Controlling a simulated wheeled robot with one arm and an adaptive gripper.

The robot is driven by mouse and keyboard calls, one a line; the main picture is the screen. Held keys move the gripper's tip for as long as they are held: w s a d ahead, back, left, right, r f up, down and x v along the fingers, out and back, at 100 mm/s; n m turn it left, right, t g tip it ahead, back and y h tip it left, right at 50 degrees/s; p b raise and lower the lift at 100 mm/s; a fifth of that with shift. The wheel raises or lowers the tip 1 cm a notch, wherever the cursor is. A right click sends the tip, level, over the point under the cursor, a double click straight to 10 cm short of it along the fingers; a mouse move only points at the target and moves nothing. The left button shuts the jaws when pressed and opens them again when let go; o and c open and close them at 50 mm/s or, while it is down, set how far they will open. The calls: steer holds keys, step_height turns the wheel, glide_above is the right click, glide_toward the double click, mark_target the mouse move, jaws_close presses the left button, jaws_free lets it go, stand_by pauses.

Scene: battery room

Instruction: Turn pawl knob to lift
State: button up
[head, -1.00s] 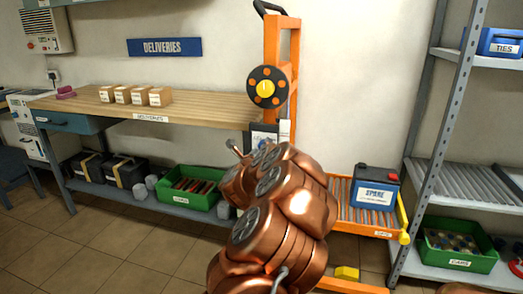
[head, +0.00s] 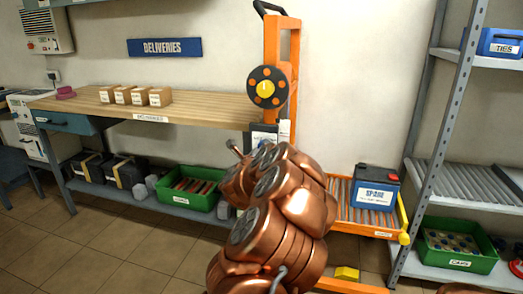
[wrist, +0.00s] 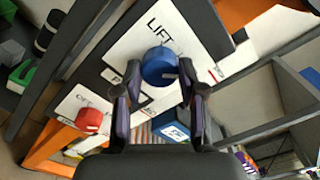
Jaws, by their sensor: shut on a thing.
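A red knob (wrist: 89,120) sits on a second white plate to the lower left, apart from my fingers. In the head view the orange lifter mast (head: 282,70) stands behind my copper arm, which hides most of the gripper and the knob.
The lifter carries a roller platform (head: 345,212) with a blue SPARE battery (head: 374,190) on it. A wooden deliveries bench (head: 200,112) stands left and a grey shelf rack (head: 455,90) right. A yellow block (head: 346,273) lies low by the lifter. Floor is clear at left.

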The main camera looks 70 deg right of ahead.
steer(key=shift+n, duration=0.3)
steer(key=shift+r+n+p, duration=0.15)
steer(key=shift+n+p, duration=2.65)
steer(key=shift+n, duration=5.8)
steer(key=o, duration=1.2)
steer(key=shift+c, duration=0.2)
steer(key=shift+a, duration=0.1)
